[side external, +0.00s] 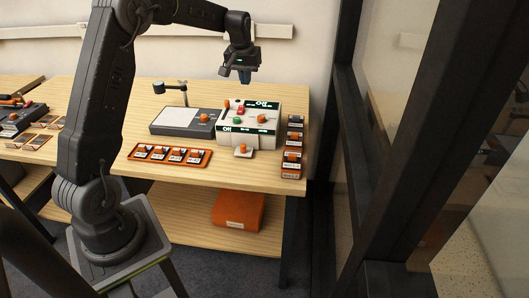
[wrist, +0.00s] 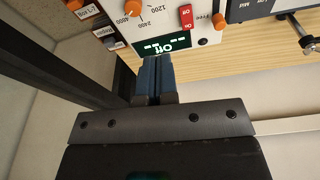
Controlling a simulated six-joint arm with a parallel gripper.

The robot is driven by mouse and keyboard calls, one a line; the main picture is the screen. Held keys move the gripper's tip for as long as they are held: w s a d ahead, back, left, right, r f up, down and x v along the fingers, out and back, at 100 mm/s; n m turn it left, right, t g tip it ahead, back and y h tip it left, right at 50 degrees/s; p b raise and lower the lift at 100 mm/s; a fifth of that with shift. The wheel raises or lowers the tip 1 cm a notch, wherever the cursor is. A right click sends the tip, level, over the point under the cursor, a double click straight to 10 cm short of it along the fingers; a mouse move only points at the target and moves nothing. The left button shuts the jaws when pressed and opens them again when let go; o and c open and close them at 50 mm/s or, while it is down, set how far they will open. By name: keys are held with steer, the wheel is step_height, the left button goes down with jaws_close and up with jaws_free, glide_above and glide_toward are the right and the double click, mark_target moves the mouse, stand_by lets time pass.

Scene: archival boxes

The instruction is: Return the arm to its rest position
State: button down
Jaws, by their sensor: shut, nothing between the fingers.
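My gripper (side external: 244,77) is shut and empty, held in the air above the back of the wooden table in the side external view. Its blue fingers (wrist: 156,62) are together in the wrist view. Below it stands a white control box (side external: 236,139) with orange knobs, a red switch, a green button and dark displays that read "Off". The wrist view shows part of this box (wrist: 191,36) just beyond the fingertips. The fingers appear apart from the box.
A grey flat device (side external: 170,128) lies left of the control box, with a small stand (side external: 183,91) behind it. An orange tray (side external: 142,156) sits in front. Small orange-and-black boxes (side external: 292,158) line the table's right end. A dark window frame (side external: 350,110) rises at right.

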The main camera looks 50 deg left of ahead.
steer(key=s+d+r+m+t, duration=0.1)
steer(key=s+d+r+m, duration=0.1)
steer(key=s+d+r, duration=0.55)
steer(key=s+d+r+m+t, duration=0.15)
steer(key=s+d, duration=0.25)
steer(key=d, duration=0.6)
steer(key=s+d+f+m, duration=0.1)
steer(key=s+d, duration=0.3)
steer(key=s, duration=0.4)
steer(key=s+d+f+m+t+h, duration=0.1)
steer(key=s+d+m, duration=0.2)
steer(key=s+d, duration=0.2)
steer(key=s, duration=0.3)
steer(key=shift+s+d, duration=0.2)
steer(key=shift+s, duration=0.15)
